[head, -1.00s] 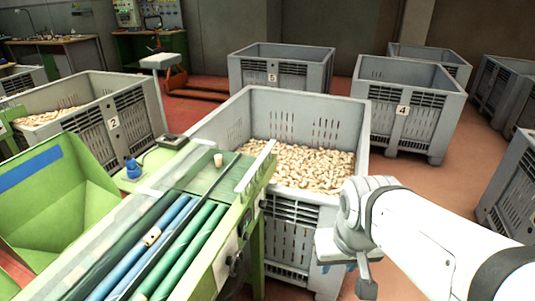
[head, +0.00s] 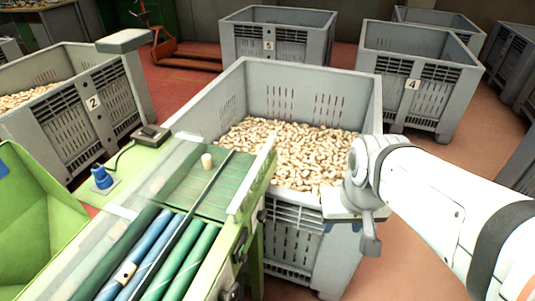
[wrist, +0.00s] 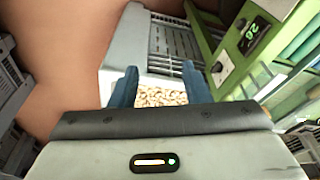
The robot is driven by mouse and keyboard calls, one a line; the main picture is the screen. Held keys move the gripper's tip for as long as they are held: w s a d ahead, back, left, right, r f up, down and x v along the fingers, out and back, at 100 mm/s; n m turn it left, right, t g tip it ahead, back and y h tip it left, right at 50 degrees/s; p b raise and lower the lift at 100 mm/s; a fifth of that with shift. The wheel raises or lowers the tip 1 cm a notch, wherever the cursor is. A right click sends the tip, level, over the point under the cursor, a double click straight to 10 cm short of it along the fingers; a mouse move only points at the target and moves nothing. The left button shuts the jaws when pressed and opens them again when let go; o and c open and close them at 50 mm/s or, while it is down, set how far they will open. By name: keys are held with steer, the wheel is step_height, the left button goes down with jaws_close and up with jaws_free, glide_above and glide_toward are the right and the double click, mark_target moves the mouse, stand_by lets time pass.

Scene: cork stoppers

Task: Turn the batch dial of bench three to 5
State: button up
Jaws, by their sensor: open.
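The green bench (head: 250,200) with blue and green rollers stands at the left and centre of the head view; I see no bench number on it. Dark knobs (head: 240,256) sit on its right side face; their pointers are too small to read. In the wrist view, the bench side carries a lit green display (wrist: 254,35), its digits tilted and perhaps reading 20, and a round knob (wrist: 222,70) below it. My gripper (wrist: 160,84) has its two blue fingers apart, with nothing between them, to the left of the knob and clear of it.
A large grey crate (head: 345,95) full of corks stands right behind the bench, near my arm. Grey crates marked 2 (head: 70,135), 4 (head: 412,108) and 5 (head: 268,62) stand around. Brown floor shows right of the bench.

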steer(key=o, duration=0.3)
steer(key=a+f+m+g+y+b, duration=0.1)
steer(key=f, duration=0.2)
steer(key=a+f+m+g+y+b, duration=0.1)
steer(key=a+f, duration=0.1)
steer(key=a+f+m+g+y+b, duration=0.1)
steer(key=f+g+y+b, duration=0.1)
steer(key=f, duration=0.1)
steer(key=shift+a+f+m, duration=0.2)
steer(key=shift+f+m, duration=0.1)
steer(key=shift+m, duration=0.1)
steer(key=m+t+y+b, duration=0.8)
steer(key=m+y, duration=0.5)
steer(key=m, duration=0.5)
glide_toward(262, 216)
steer(key=w, duration=0.1)
steer(key=b+x, duration=0.1)
steer(key=x, duration=0.7)
steer(key=shift+s+f, duration=0.1)
steer(key=shift+s, duration=0.05)
steer(key=shift+g, duration=0.4)
steer(key=shift+a, duration=0.1)
steer(key=c, duration=1)
